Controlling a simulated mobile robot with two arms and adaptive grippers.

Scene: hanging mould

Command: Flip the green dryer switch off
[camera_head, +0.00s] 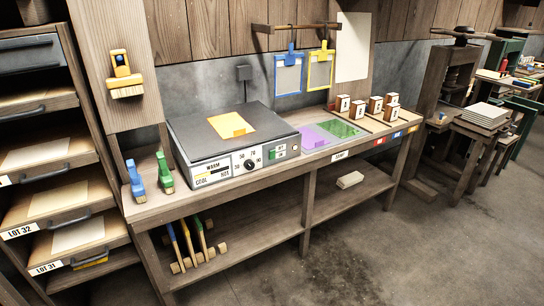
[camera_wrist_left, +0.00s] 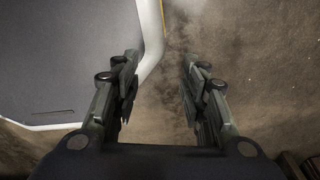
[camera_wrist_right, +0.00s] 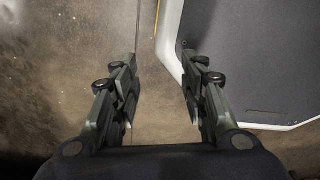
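The dryer (camera_head: 190,148) is a grey box with a dark top, standing on the wooden bench in the head view. Its light front panel carries a WARM gauge and a black dial (camera_head: 250,164). The switch position is too small to read. My left gripper (camera_wrist_left: 158,78) shows in its wrist view, fingers apart and empty above the floor. My right gripper (camera_wrist_right: 159,78) shows likewise in its own view, open and empty. Neither gripper appears in the head view, away from the dryer.
An orange sheet (camera_head: 231,126) lies on the dryer. Blue (camera_head: 135,181) and green (camera_head: 165,171) clamps stand on the bench left of it. Purple and green sheets and several small wooden blocks lie to its right. A drawer rack (camera_head: 60,265) stands at left. Open floor lies in front.

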